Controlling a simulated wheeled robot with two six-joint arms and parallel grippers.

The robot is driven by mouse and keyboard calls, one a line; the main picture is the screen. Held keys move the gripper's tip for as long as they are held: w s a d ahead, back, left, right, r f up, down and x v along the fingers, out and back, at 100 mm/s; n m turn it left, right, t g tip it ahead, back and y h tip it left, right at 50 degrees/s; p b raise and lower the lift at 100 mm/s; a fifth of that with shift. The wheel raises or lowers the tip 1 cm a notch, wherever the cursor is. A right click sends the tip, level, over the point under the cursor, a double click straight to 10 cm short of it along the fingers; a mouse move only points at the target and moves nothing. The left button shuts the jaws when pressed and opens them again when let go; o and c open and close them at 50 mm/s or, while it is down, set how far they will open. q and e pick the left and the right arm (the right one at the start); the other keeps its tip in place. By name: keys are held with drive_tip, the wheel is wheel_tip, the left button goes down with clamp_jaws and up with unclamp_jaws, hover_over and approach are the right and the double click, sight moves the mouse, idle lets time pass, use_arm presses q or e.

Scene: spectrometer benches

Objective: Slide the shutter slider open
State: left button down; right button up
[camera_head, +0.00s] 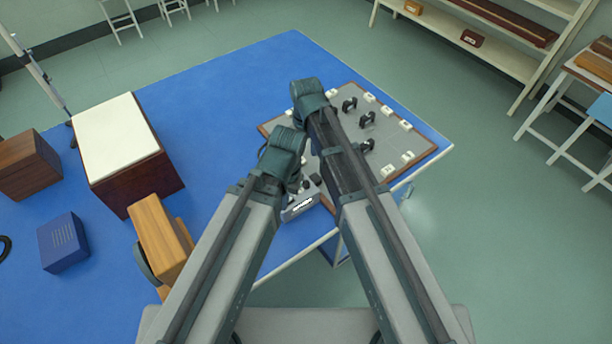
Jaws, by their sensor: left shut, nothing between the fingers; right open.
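A small grey box with a white label (300,206) sits at the near edge of the optics board. The label is too small to read, and I cannot make out the slider itself for sure. My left gripper (294,184) is low beside this box, shut and empty, partly hidden by my own arm. I cannot tell whether it touches the box. My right gripper (364,148) is open over the board, higher in the picture and to the right, mostly hidden behind its arm.
The grey optics board (395,142) carries several black mounts and white labels on the blue table (225,85). A white-topped box (112,135), a blue box (63,243), a wooden block (160,235) and a brown box (28,165) stand left. Blue tabletop beyond the arms is clear.

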sight(306, 182)
drive_tip(key=shift+f+b, duration=6.95)
drive_tip(key=shift+b, duration=0.1)
clamp_jaws()
